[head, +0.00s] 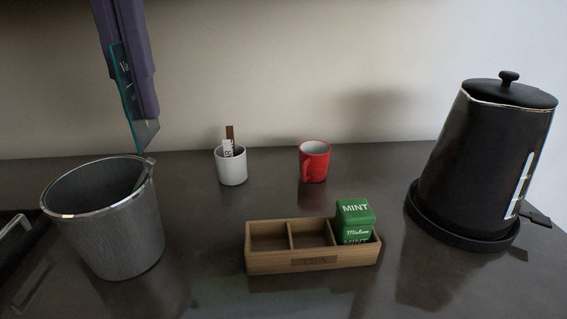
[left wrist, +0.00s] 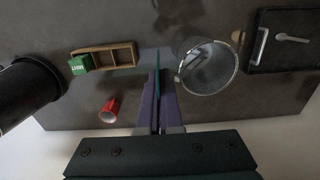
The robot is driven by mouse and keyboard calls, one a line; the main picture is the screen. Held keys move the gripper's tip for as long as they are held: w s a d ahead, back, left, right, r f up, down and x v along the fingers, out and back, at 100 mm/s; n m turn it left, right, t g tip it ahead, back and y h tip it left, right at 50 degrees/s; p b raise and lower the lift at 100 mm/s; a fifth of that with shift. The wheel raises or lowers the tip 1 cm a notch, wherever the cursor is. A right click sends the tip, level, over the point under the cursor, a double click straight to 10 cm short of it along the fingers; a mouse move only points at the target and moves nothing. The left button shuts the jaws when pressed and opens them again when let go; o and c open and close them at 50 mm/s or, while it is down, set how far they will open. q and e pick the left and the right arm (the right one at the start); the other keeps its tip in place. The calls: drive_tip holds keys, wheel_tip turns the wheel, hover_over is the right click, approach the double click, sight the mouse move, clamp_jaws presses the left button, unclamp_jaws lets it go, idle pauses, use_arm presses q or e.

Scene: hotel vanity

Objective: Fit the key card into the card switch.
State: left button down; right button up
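My left gripper (head: 146,108) hangs from the top left in the head view, its purple fingers pointing down. It is shut on the key card (head: 122,90), a thin teal card with light lettering, held upright on edge above the back of the counter. No card switch can be made out in either view. My right gripper is not in view.
A metal ice bucket (head: 110,235) with tongs stands below the card. A white cup (head: 232,168), red mug (head: 315,162), wooden box (head: 270,263) with green mint packets (head: 355,215), and black kettle (head: 485,150) stand to the right.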

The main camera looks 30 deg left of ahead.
use_arm(q)
wheel_tip(320, 180, down, 20)
drive_tip(key=shift+r+b, duration=0.1)
drive_tip(key=shift+b, duration=0.6)
drive_tip(key=shift+f, duration=0.2)
drive_tip(key=c, duration=1.1)
unclamp_jaws()
drive_tip(key=shift+r, duration=0.1)
